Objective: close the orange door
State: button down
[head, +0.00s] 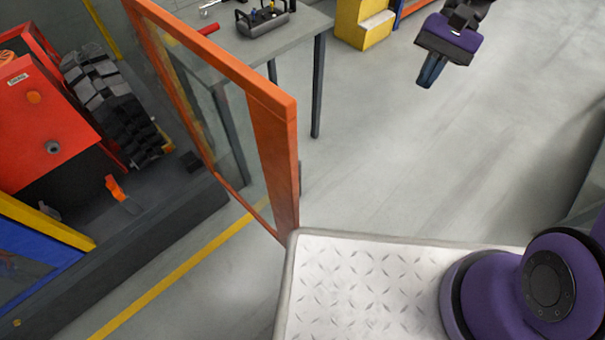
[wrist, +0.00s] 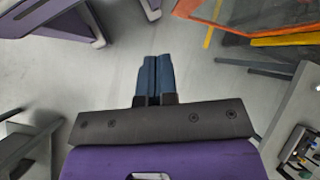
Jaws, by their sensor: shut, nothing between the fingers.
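The orange door (head: 273,150) has an orange frame around a clear pane. It stands open in the head view, swung out from the red machine at left. Part of its orange frame also shows at the top right of the wrist view (wrist: 285,41). My gripper (head: 427,82) is up at the top right of the head view, to the right of the door and apart from it. In the wrist view its two dark blue fingers (wrist: 154,62) are together with nothing between them. The door's handle cannot be made out.
A grey table (head: 240,52) with tools stands behind the door. A yellow step (head: 365,25) is at the back. The red machine (head: 45,120) with dark parts is at left. Open grey floor (head: 400,170) lies right of the door. My tread-plate base is in front.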

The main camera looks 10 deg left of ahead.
jog(key=s+a+f+m+g+y, duration=0.1)
jog(key=a+f+m+g+y, duration=0.2)
jog(key=f, duration=0.4)
jog(key=s+a+f+g+y, duration=0.1)
jog(key=a+f+g+y, duration=0.1)
jog(key=a+f, duration=0.45)
jog(key=s+a+f+m+g+y, duration=0.1)
jog(key=a+f+m+g+y, duration=0.15)
jog(key=f, duration=0.55)
jog(key=x, duration=1.4)
jog(key=shift+w+a+n+h, duration=0.1)
jog(key=shift+n+h, duration=0.15)
